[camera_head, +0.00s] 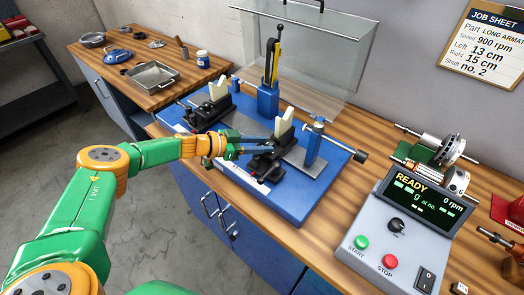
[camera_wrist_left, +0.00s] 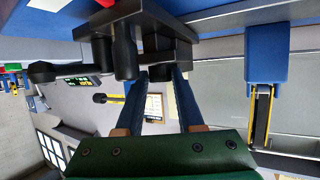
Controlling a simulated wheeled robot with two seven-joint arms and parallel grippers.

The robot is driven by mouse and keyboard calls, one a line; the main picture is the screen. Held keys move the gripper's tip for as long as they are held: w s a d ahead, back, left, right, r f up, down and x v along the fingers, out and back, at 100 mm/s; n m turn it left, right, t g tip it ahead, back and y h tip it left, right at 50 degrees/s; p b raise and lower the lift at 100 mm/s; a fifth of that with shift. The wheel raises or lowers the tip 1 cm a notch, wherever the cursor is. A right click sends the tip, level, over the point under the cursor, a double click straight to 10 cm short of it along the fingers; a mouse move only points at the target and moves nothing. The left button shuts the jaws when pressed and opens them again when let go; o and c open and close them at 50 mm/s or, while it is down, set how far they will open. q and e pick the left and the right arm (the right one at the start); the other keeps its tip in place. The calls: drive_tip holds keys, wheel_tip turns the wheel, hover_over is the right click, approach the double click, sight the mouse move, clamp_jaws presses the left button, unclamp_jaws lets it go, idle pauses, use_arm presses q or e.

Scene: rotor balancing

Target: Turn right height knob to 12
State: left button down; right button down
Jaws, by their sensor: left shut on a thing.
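The right support (camera_head: 268,165) is a black carriage with a pale upright block (camera_head: 284,121), on the right part of the blue balancing base (camera_head: 290,207). My left gripper (camera_head: 268,146) reaches in from the left with its fingers against this support. In the left wrist view, the blue fingertips (camera_wrist_left: 161,73) are shut on a small black knob (camera_wrist_left: 158,73) at the support's black body (camera_wrist_left: 130,32). The knob is mostly hidden between the fingers, and no height reading is legible. My right gripper is not in view.
The left support (camera_head: 205,108) stands farther back on the base. A blue post with a yellow-black tool (camera_head: 270,70) and a clear guard (camera_head: 305,55) are behind. A blue post (camera_head: 315,143) is to the right. The console (camera_head: 405,225) reads READY, 0 rpm.

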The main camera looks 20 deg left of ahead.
use_arm(q)
drive_tip(key=shift+w+a+m+g+h+b, duration=0.1)
drive_tip(key=shift+w+m+g+h+b, duration=0.05)
drive_tip(key=shift+m+g+h+b, duration=0.4)
drive_tip(key=c, duration=0.5)
unclamp_jaws()
